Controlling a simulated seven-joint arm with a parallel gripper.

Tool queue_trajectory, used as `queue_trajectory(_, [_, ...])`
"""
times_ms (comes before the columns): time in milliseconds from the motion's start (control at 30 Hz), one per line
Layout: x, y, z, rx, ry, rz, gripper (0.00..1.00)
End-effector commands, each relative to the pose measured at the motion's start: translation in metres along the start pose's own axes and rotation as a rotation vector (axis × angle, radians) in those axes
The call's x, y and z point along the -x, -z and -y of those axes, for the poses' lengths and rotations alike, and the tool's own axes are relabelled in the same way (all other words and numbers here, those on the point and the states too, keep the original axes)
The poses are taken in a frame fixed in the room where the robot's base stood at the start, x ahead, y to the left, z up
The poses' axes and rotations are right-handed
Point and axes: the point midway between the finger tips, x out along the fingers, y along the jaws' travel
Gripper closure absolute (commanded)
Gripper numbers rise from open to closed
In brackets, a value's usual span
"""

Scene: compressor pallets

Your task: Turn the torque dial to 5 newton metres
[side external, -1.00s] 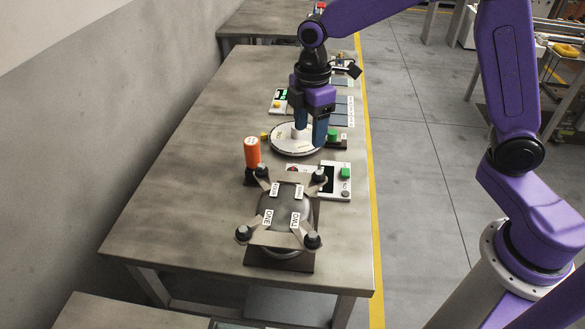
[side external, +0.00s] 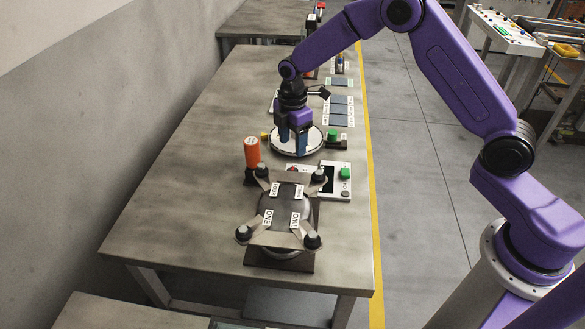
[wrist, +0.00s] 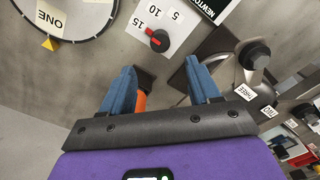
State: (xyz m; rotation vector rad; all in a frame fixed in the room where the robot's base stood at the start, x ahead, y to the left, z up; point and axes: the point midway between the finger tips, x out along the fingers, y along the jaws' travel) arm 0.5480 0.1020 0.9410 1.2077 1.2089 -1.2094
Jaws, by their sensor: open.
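The torque dial (wrist: 158,40) is a dark knob with a red pointer on a white plate (wrist: 174,32) marked 5, 10 and 15. In the wrist view, the red pointer appears turned toward 15. In the side view, a small red and dark spot, probably the dial, shows at the control panel's left end, partly hidden by the compressor fixture. My gripper (side external: 293,148) is open and empty above the near part of the round white disc. In the wrist view, the dial lies beyond the two blue fingers (wrist: 160,88), not between them.
The control panel (side external: 336,184) also has a dark display and a green button (side external: 345,173). The orange cylinder (side external: 252,153) stands at its left. The compressor fixture (side external: 280,254) with upright posts stands in front. The round disc (side external: 313,145) is behind. The table's left side is clear.

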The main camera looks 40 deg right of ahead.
Motion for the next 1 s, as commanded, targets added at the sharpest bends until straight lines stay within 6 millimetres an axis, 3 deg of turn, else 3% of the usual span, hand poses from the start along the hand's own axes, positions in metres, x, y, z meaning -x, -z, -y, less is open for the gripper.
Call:
queue_trajectory(300, [-0.061,0.0,0.001,-0.001,0.002,0.002,0.39])
queue_trajectory(500, [-0.087,0.001,0.001,0.0,0.001,0.002,0.39])
queue_trajectory(700, [-0.099,0.0,0.0,-0.001,0.0,0.001,0.39])
queue_trajectory(1000, [-0.101,0.0,0.0,-0.001,-0.001,0.001,0.42])
